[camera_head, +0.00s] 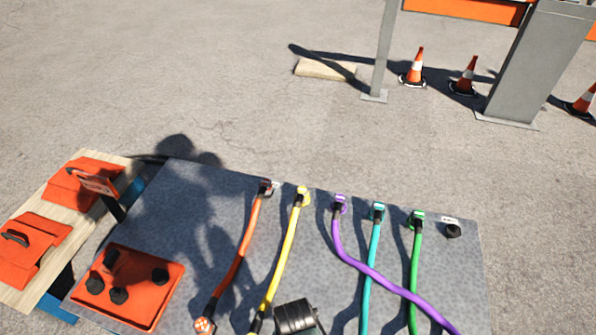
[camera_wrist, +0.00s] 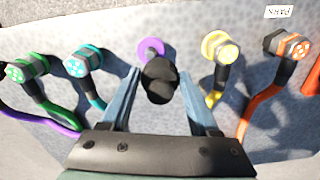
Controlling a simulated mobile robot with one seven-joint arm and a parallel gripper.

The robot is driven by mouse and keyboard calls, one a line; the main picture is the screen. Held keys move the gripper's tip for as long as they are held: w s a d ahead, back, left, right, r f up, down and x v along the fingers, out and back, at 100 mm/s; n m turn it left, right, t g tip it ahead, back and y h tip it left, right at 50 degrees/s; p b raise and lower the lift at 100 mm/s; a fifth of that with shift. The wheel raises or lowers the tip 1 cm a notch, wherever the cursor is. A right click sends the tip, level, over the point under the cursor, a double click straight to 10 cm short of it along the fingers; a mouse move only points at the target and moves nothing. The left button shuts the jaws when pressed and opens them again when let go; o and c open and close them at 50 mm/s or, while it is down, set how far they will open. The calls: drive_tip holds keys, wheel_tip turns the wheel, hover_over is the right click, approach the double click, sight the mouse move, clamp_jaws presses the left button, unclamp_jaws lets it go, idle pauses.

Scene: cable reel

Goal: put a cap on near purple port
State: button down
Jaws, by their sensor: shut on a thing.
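In the wrist view, my gripper (camera_wrist: 159,76) is shut on a black cap (camera_wrist: 160,86), held between its two blue-grey fingers. The near purple port (camera_wrist: 150,46) is a purple ring just beyond the cap, with no cable seen on it. The cap overlaps the ring's lower edge in the picture, so I cannot tell the gap between them. In the head view, a dark part of my arm shows at the bottom edge; the near purple port and fingertips are not seen there. The far purple port (camera_head: 340,203) has the purple cable (camera_head: 350,257) plugged in.
Near green (camera_wrist: 27,67), cyan (camera_wrist: 86,62), yellow (camera_wrist: 220,50) and orange (camera_wrist: 288,45) connectors flank the purple port. An orange tray (camera_head: 166,302) holds several black caps (camera_head: 119,296). Another black cap (camera_head: 453,230) sits at the panel's (camera_head: 464,275) far right corner.

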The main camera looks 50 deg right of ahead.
drive_tip(key=shift+s+d+f+m, duration=0.15)
drive_tip(key=shift+s+m, duration=0.1)
drive_tip(key=shift+s, duration=0.2)
drive_tip(key=shift+s+d+f+m, duration=0.15)
drive_tip(key=shift+s+m, duration=0.1)
drive_tip(key=shift+s, duration=0.2)
wheel_tip(320, 180, down, 7)
drive_tip(key=b, duration=0.7)
drive_tip(key=shift+r+b, duration=0.15)
drive_tip(key=shift+b, duration=0.15)
drive_tip(key=shift+f+b, duration=0.6)
drive_tip(key=shift+f, duration=0.4)
drive_tip(key=shift+a+p, duration=0.15)
drive_tip(key=shift+p, duration=0.45)
drive_tip(key=shift+f, duration=0.3)
drive_tip(key=shift+c, duration=0.2)
unclamp_jaws()
drive_tip(key=shift+r, duration=0.1)
wheel_tip(320, 180, up, 13)
drive_tip(key=p, duration=0.3)
drive_tip(key=shift+p, duration=0.35)
